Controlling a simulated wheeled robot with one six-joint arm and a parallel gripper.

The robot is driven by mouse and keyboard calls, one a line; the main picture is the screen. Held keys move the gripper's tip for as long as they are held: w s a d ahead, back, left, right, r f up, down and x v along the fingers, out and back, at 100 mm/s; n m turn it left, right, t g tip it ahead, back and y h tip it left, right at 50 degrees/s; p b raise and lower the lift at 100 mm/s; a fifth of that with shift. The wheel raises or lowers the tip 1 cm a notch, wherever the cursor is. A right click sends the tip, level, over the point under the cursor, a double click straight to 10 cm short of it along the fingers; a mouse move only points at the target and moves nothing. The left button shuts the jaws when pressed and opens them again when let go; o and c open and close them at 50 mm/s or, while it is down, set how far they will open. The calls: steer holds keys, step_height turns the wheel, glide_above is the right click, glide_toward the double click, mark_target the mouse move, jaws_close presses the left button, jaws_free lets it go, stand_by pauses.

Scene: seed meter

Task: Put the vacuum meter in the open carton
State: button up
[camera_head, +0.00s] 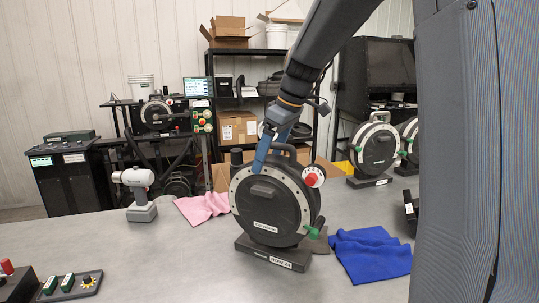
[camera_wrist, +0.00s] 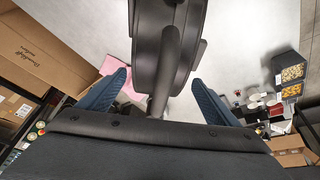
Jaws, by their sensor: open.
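The vacuum meter (camera_head: 268,208) stands upright on its dark base on the grey bench, a round black housing with a pale rim, a red knob and a green lever. Its top handle (camera_head: 284,150) is partly behind my gripper (camera_head: 264,152). In the wrist view my gripper (camera_wrist: 160,92) is open, with its blue fingers apart on either side of the meter's dark handle (camera_wrist: 163,75); contact cannot be told. A brown carton (camera_head: 321,173) with spread flaps shows behind the meter, mostly hidden by it. Cardboard (camera_wrist: 50,45) also fills the left of the wrist view.
More round meters (camera_head: 376,148) stand at back right. The front middle bench is clear.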

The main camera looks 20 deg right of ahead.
mark_target(273, 143)
steer(key=shift+r, duration=0.1)
steer(key=shift+o, duration=0.2)
steer(key=b+v, duration=0.2)
steer(key=v, duration=0.9)
steer(key=shift+d+r, duration=0.1)
steer(key=shift+r, duration=0.1)
steer(key=f+y, duration=0.1)
steer(key=f+t+y+b, duration=0.1)
steer(key=f, duration=0.1)
steer(key=a+f+t+y+b, duration=0.1)
steer(key=shift+f, duration=0.3)
steer(key=shift+w+f+t, duration=0.2)
steer(key=shift+f+t, duration=0.15)
steer(key=shift+t, duration=0.15)
steer(key=shift+p+x, duration=0.4)
steer(key=shift+x, duration=0.8)
steer(key=shift+d+p+x, duration=0.15)
steer(key=shift+p+x, duration=0.45)
steer(key=shift+x, duration=0.7)
steer(key=shift+d+p+x, duration=0.1)
steer(key=shift+p+x, duration=0.5)
steer(key=shift+x, duration=0.65)
steer(key=shift+w, duration=0.2)
steer(key=c, duration=2)
steer(key=shift+r, duration=0.1)
steer(key=shift+c, duration=0.7)
